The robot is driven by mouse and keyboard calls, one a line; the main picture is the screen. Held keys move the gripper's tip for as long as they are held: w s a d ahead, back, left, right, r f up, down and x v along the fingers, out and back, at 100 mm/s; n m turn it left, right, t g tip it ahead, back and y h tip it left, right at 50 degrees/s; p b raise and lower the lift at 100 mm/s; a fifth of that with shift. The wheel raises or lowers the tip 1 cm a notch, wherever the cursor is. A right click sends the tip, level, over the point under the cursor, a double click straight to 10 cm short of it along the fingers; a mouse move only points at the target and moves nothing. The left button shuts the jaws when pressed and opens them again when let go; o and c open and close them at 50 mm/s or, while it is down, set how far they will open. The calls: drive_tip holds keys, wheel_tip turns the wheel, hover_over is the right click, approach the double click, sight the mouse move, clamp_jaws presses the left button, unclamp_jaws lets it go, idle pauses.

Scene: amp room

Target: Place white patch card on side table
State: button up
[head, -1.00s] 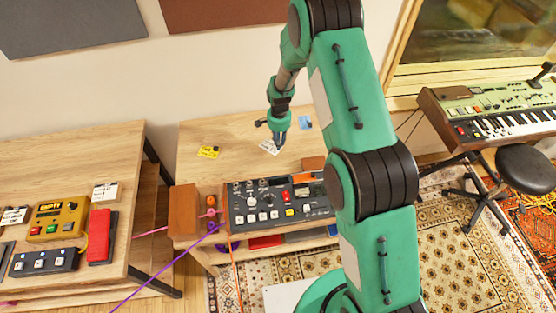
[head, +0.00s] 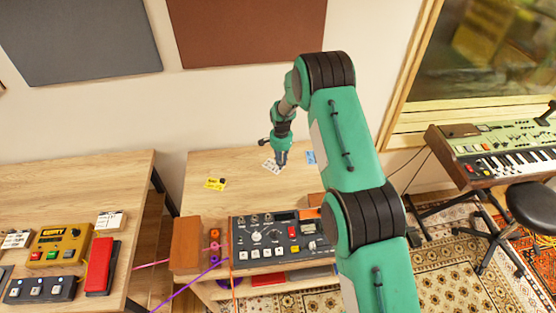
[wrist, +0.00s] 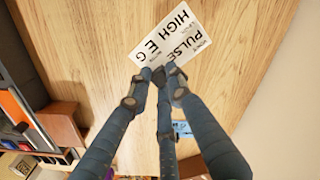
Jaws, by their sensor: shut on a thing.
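The white patch card (head: 271,166) is at my gripper's fingertips over the back of the middle wooden table (head: 240,171). My gripper (head: 281,161) points down and is shut on the card's edge. In the wrist view, the white card (wrist: 167,38) shows black print including "PULSE" and "HIGH", with the fingertips (wrist: 161,74) at its lower edge. I cannot tell how far the card is above the wood. A yellow card (head: 215,184) lies to the left and a blue card (head: 310,157) to the right, partly hidden by my arm.
A grey mixer (head: 280,237) with knobs stands at the table's front, beside a brown wooden box (head: 186,244). The left table (head: 75,185) holds a yellow pedal (head: 60,244), a red pedal (head: 101,266) and another white card (head: 109,219). A keyboard (head: 505,155) stands at right.

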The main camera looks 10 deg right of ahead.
drive_tip(key=shift+w+a+f, duration=0.15)
drive_tip(key=shift+w, duration=1.4)
drive_tip(key=shift+w+a+f, duration=0.1)
drive_tip(key=shift+w+f, duration=0.05)
drive_tip(key=shift+w, duration=1.4)
drive_tip(key=shift+f, duration=0.1)
drive_tip(key=shift+f+b, duration=0.3)
drive_tip(key=shift+f, duration=1.3)
drive_tip(key=shift+f, duration=0.15)
drive_tip(key=o, duration=1)
drive_tip(key=shift+c, duration=0.2)
wheel_tip(320, 180, up, 12)
drive_tip(key=shift+p, duration=0.4)
